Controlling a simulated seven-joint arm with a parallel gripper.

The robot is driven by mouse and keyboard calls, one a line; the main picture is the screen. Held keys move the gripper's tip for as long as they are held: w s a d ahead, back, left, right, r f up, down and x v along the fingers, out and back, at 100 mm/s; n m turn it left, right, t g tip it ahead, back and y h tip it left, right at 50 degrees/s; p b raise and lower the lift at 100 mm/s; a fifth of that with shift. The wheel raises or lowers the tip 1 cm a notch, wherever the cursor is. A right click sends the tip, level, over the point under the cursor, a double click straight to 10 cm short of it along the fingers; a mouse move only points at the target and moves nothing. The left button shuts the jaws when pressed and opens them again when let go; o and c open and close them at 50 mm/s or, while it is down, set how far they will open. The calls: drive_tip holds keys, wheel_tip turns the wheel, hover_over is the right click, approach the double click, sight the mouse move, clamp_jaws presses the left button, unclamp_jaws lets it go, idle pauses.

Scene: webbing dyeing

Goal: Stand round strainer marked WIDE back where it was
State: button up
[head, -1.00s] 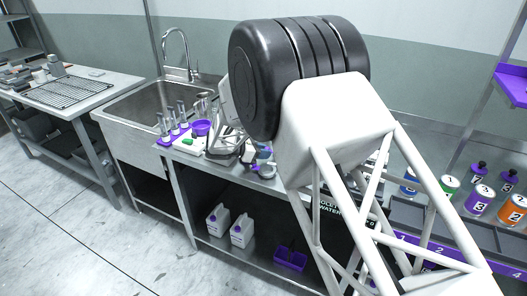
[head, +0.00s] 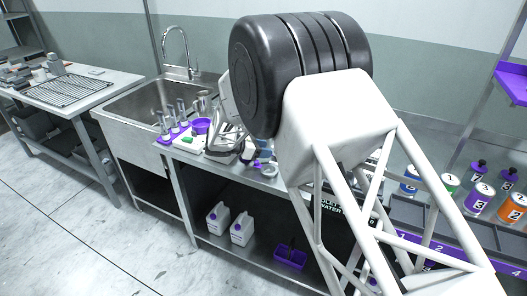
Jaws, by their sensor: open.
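My gripper (head: 236,150) is small in the head view, low over the bench beside the sink and partly hidden by my own arm. Its jaws are open. A purple round, bowl-like piece (head: 201,126) stands just left of it, by a white board. A metal vessel (head: 204,103) stands behind that piece. I cannot read the mark WIDE on anything, so I cannot tell which piece is the round strainer; it may be hidden behind my arm.
A purple rack (head: 174,134) with several upright metal cylinders stands near the sink (head: 150,103). Small blue and purple items (head: 264,165) lie right of my gripper. Numbered cans (head: 479,197) and a grey tray (head: 435,222) stand at right. My arm hides the bench's middle.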

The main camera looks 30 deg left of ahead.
drive_tip(key=v, duration=1.2)
drive_tip(key=shift+r, duration=0.2)
drive_tip(key=shift+d, duration=0.15)
idle(0.5)
drive_tip(key=w+d+r+m+g, duration=0.1)
drive_tip(key=d+r+m+g, duration=0.3)
drive_tip(key=d, duration=0.6)
drive_tip(key=w+d+r+m, duration=0.15)
drive_tip(key=d+r, duration=0.35)
drive_tip(key=d, duration=0.5)
drive_tip(key=s+d+r+m+g+y, duration=0.1)
drive_tip(key=s+d+r+m, duration=0.15)
drive_tip(key=d, duration=0.45)
drive_tip(key=s+d+r+m+g+y, duration=0.1)
drive_tip(key=d+r+m, duration=0.15)
drive_tip(key=d, duration=0.35)
drive_tip(key=s+d+r+m+g+y, duration=0.1)
drive_tip(key=s+d+r+m, duration=0.15)
drive_tip(key=d, duration=0.45)
drive_tip(key=s+d+r+m+g+y, duration=0.1)
drive_tip(key=s+d+r+m+y, duration=0.2)
drive_tip(key=s+d+m, duration=0.8)
drive_tip(key=s+d+f+m+y, duration=0.1)
drive_tip(key=s+d, duration=0.5)
drive_tip(key=s, duration=0.3)
drive_tip(key=s+d+f+m+t+y, duration=0.1)
drive_tip(key=s+d+m+y, duration=0.1)
drive_tip(key=s+d, duration=0.5)
drive_tip(key=shift+s+f, duration=0.25)
drive_tip(key=shift+s, duration=0.7)
